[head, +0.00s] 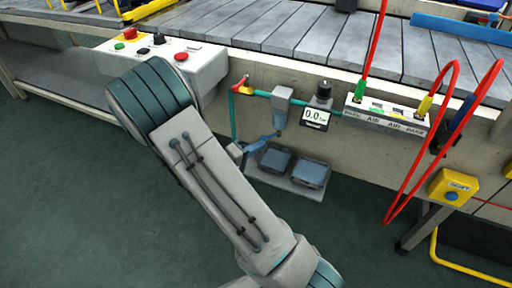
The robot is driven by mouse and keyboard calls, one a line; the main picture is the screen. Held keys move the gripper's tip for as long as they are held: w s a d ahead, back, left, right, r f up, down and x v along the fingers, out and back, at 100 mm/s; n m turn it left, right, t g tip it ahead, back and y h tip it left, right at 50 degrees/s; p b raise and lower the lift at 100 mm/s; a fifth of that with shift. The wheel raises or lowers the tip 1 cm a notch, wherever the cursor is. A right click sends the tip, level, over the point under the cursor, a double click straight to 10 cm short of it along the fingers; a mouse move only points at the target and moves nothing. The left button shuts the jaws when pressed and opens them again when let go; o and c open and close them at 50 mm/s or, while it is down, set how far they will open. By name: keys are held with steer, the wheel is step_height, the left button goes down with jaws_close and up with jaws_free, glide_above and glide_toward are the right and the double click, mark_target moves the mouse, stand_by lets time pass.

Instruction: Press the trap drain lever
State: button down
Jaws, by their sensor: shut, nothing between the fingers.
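A green pipe (232,120) drops from the red-handled valve (242,86) on the side of the conveyor frame. At its lower end is a small grey fitting (236,151), partly behind my arm. A blue lever-like part (262,142) reaches from there to the right, just above the floor pedals; it looks like the trap drain lever. A grey filter unit with a bowl (281,105) hangs on the horizontal pipe above it. My arm crosses the middle of the view and its upper bend covers the area left of the pipe. My gripper is not visible.
Two blue-grey pedals (275,160) sit on a floor plate. A gauge reading 0.0 (316,117) and an air manifold (388,114) with looping red hoses are to the right. A yellow button box (453,188) stands far right. A control box (205,72) is left.

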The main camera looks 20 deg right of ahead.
steer(key=shift+w, duration=0.1)
steer(key=w+p+v, duration=0.1)
steer(key=p+v, duration=0.1)
steer(key=v, duration=0.9)
steer(key=shift+w+a+r, duration=0.35)
steer(key=shift+a, duration=0.1)
